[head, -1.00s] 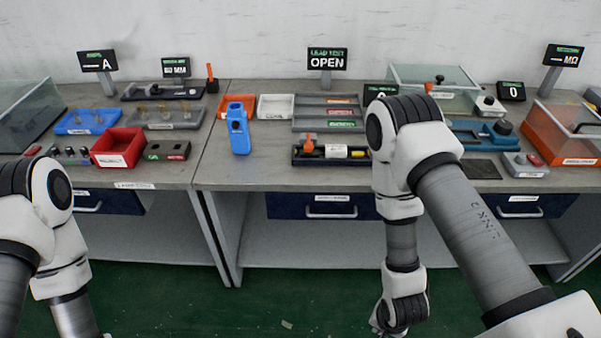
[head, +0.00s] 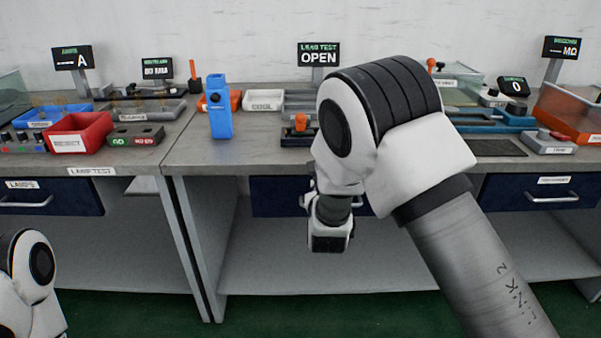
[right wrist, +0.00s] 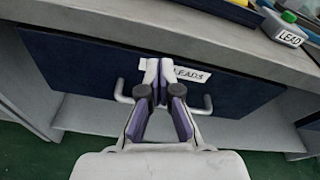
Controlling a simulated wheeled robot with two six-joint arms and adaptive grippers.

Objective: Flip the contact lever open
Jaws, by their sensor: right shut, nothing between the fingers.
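An orange knob (head: 301,121), which may belong to the contact lever, stands on a black fixture (head: 290,134) near the bench's front edge. My right arm hides most of this fixture, so I cannot tell the lever's position. The LEAD TEST sign (head: 318,55) behind reads OPEN. My right gripper (right wrist: 152,78) is shut and empty, in front of the blue drawer (right wrist: 75,70) labelled LEADS, below the bench top. The fixture cannot be made out in the right wrist view. My left gripper is out of view; only part of the left arm shows.
The drawer's handle (right wrist: 122,90) lies close to the right gripper's fingers. A blue upright device (head: 219,108) stands left of the fixture, near a white COOL tray (head: 263,107). A red reject bin (head: 80,138) is further left. Bare bench top lies left of the fixture.

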